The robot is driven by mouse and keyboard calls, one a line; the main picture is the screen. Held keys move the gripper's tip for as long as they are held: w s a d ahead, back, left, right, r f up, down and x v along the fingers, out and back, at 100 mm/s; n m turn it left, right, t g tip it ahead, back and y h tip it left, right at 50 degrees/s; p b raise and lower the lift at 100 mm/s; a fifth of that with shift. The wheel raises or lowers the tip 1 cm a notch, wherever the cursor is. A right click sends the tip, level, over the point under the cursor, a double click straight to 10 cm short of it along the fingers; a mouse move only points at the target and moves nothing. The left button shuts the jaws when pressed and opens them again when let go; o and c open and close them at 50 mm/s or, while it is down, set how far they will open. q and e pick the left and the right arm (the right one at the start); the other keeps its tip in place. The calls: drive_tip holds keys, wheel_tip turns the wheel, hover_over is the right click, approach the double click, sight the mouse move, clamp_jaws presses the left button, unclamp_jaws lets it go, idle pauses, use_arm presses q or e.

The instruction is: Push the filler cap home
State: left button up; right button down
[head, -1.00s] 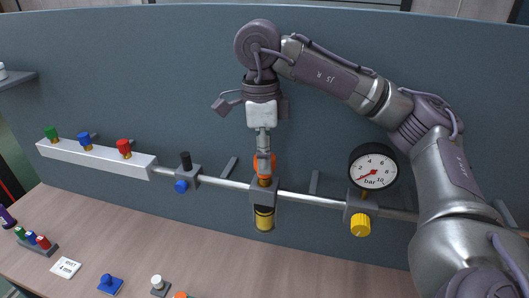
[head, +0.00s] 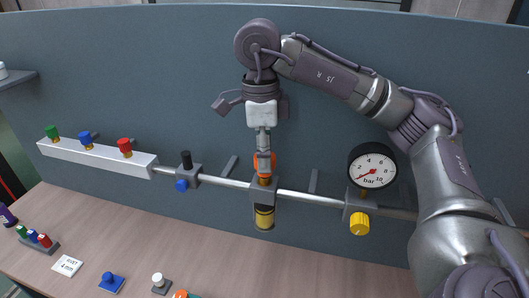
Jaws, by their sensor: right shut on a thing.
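The orange filler cap (head: 271,160) sits above the brass neck (head: 264,181) on top of the grey block (head: 263,192) in the pipe line. A yellow-and-dark bowl (head: 264,217) hangs below that block. My right gripper (head: 264,165) points straight down from above and is shut on the cap, hiding much of it. I cannot tell whether a gap is left between cap and neck. My left gripper is not in view.
A pressure gauge (head: 372,166) with a yellow knob (head: 359,223) stands right of the block. A black-topped valve with a blue knob (head: 182,186) and a white manifold (head: 95,158) are to the left. Small parts, including a blue one (head: 111,282), lie on the bench below.

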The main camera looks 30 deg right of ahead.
drive_tip(key=shift+f, duration=0.2)
drive_tip(key=shift+f+b, duration=0.95)
drive_tip(key=shift+f, duration=0.05)
drive_tip(key=shift+w+d+f, duration=0.1)
drive_tip(key=shift+d, duration=0.05)
drive_tip(key=c, duration=0.5)
unclamp_jaws()
